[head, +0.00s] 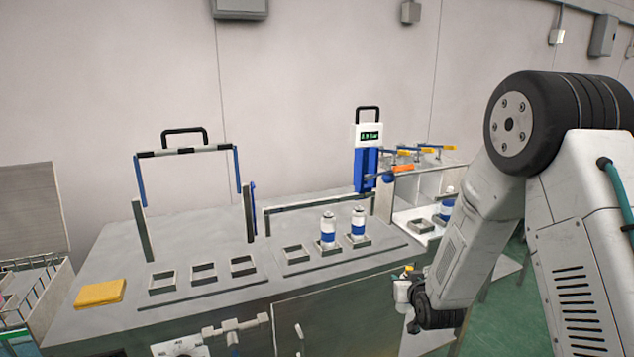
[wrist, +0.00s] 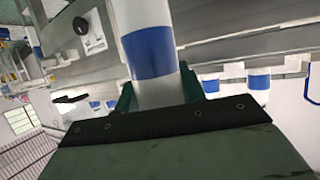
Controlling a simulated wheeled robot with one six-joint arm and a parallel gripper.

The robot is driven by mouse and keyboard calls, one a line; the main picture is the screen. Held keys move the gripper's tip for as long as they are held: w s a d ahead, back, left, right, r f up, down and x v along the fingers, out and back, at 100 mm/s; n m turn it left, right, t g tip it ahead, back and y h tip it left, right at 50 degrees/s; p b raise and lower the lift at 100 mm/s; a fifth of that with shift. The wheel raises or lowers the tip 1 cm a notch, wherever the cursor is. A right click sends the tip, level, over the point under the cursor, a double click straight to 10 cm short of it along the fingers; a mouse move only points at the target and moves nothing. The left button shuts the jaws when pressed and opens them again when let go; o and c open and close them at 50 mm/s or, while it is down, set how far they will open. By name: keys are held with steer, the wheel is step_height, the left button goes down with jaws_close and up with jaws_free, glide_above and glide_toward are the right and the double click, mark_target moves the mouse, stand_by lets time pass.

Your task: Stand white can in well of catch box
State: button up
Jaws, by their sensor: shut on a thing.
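My gripper (head: 408,288) is shut on a white can (wrist: 152,55) with a blue band, and the can also shows in the head view (head: 402,291), off the front right of the bench. In the wrist view the green fingers (wrist: 160,92) sit on either side of its lower part. In the head view its band is hard to see. At the bench's right end is a pale open box (head: 404,213) with square wells, perhaps the catch box. One well (head: 420,226) looks empty; a blue-banded can (head: 447,208) stands beside it. My gripper is in front of and below this box.
Two blue-banded cans (head: 328,231) stand in square holders on the grey bench (head: 215,305). Several other holders (head: 204,272) are empty. A yellow pad (head: 101,292) lies at left.

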steer(key=f, duration=0.1)
steer(key=d, duration=0.1)
steer(key=f, duration=0.1)
steer(key=shift+s+d+f, duration=0.25)
steer(key=shift+d+f, duration=0.05)
steer(key=shift+d, duration=0.05)
steer(key=s+f, duration=0.4)
steer(key=s, duration=0.7)
steer(key=shift+d+f, duration=0.25)
steer(key=shift+d, duration=0.05)
steer(key=shift+d, duration=0.1)
